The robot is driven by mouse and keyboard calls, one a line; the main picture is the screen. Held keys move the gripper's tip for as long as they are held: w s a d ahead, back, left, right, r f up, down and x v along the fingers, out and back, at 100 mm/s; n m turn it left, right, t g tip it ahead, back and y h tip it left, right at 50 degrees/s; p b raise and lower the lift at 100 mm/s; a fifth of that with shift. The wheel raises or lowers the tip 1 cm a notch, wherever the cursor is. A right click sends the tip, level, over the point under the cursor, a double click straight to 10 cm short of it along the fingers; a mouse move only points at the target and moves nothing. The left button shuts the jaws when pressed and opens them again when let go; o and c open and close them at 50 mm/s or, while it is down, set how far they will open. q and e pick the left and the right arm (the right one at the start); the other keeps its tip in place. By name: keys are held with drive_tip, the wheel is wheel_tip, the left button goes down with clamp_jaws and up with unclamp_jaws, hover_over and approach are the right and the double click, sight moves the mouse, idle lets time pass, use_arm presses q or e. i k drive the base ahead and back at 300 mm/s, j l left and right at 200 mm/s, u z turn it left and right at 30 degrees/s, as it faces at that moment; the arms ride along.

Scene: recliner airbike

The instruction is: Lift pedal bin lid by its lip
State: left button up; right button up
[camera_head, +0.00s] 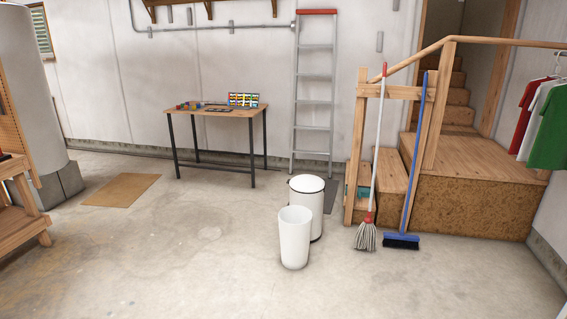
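The white pedal bin (316,222) stands upright on the concrete floor, right of the picture's middle. Its round white lid (307,184) is on top and looks closed. A dark band shows at its base. A white open-topped bin (294,240) stands in front of it and hides much of its body on the near left side. The lid's lip is too small to make out clearly. Neither of my grippers shows in the head view.
A mop (365,236) and a blue broom (401,241) lean by the wooden steps (470,207) on the right. A table (217,112) with small items and a ladder (315,88) stand at the wall. A brown mat (121,189) lies left. The front floor is clear.

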sight(304, 183)
drive_tip(key=i, duration=1.75)
drive_tip(key=i+z, duration=0.1)
drive_tip(key=i, duration=0.5)
drive_tip(key=i+j+z, duration=0.1)
drive_tip(key=i, duration=0.45)
drive_tip(key=i+j+z, duration=0.1)
drive_tip(key=i, duration=0.5)
drive_tip(key=j, duration=0.1)
